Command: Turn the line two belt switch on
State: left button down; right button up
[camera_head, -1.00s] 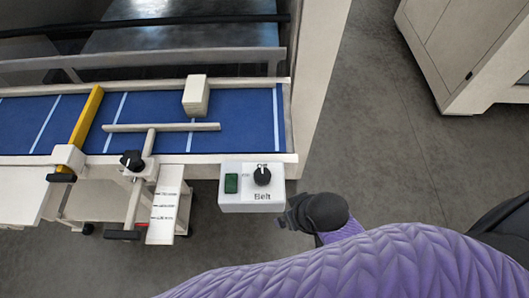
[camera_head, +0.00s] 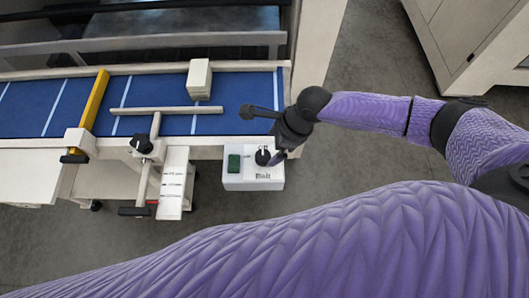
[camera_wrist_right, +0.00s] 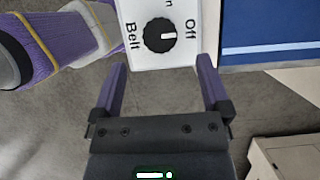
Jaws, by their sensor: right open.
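The belt switch box (camera_head: 240,180) is a white box on the front edge of the conveyor, marked "Belt". It carries a black knob (camera_head: 262,157) and a green button (camera_head: 234,163). In the right wrist view, the knob (camera_wrist_right: 159,35) sits between the labels "Off" and "Belt", and its white mark faces the "Off" side. My right gripper (camera_head: 261,137) is over the box, partly hiding its upper right corner. In the wrist view, my right gripper (camera_wrist_right: 162,66) is open and empty, its fingers spread wider than the knob and short of it. My left gripper is out of view.
The blue conveyor belt (camera_head: 45,105) runs behind the box, with a cream block (camera_head: 199,78) on it. A guide bar (camera_head: 180,110) and a yellow bar (camera_head: 97,95) cross it. A pale post (camera_head: 317,45) stands at its right end. Open floor lies right of it, before a cabinet (camera_head: 475,45).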

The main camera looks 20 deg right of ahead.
aim_at(263, 155)
jog(key=b+x, duration=0.1)
jog(key=x, duration=0.4)
jog(key=shift+a+f, duration=0.15)
jog(key=shift+f, duration=0.2)
jog(key=shift+w, duration=0.1)
